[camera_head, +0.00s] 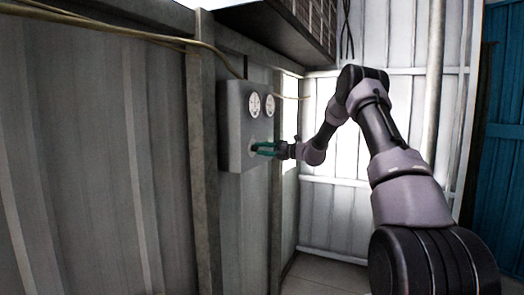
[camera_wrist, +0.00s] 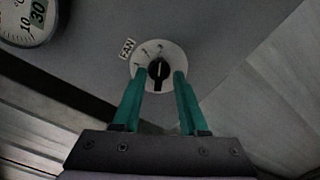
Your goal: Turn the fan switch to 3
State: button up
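The fan switch (camera_wrist: 158,70) is a black knob on a round white dial, with a "FAN" label (camera_wrist: 127,48) beside it in the wrist view. The dial carries small marks that are too small to read. The knob's bar stands roughly upright in the picture. My gripper (camera_wrist: 159,80) has green fingers, one on each side of the knob, with visible gaps between. It is open and holds nothing. In the head view my gripper (camera_head: 262,149) is at the lower part of the grey control box (camera_head: 234,120), where the fingers largely hide the switch.
Two round gauges (camera_head: 262,104) sit on the box above the switch; part of one gauge (camera_wrist: 27,18) shows at the wrist view's upper left. Cables (camera_head: 120,30) run along the wall to the box. A dark vented unit (camera_head: 300,25) hangs above. Room right of the box is open.

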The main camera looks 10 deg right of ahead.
jog(key=v, duration=1)
jog(key=shift+s+d, duration=0.2)
jog(key=shift+d, duration=0.1)
jog(key=s+a+r+n+g+h, duration=0.25)
jog(key=s+a+n, duration=0.2)
jog(key=s, duration=0.25)
jog(key=s+a+r+n+g+h, duration=0.1)
jog(key=s+a+r+n+g, duration=0.15)
jog(key=s+n, duration=0.45)
jog(key=s+a+r+n+g+h, duration=0.1)
jog(key=s+a+r+n, duration=0.35)
jog(key=s, duration=0.35)
jog(key=s+d+n+t+h, duration=0.1)
jog(key=s+d+n+h, duration=0.3)
jog(key=s+n, duration=0.4)
jog(key=s+d+n+t+h, duration=0.1)
jog(key=s+d+n+h, duration=0.2)
jog(key=s+n, duration=0.6)
jog(key=s+h, duration=0.1)
jog(key=s, duration=0.6)
jog(key=shift+s+d+t, duration=0.3)
jog(key=shift+d, duration=0.1)
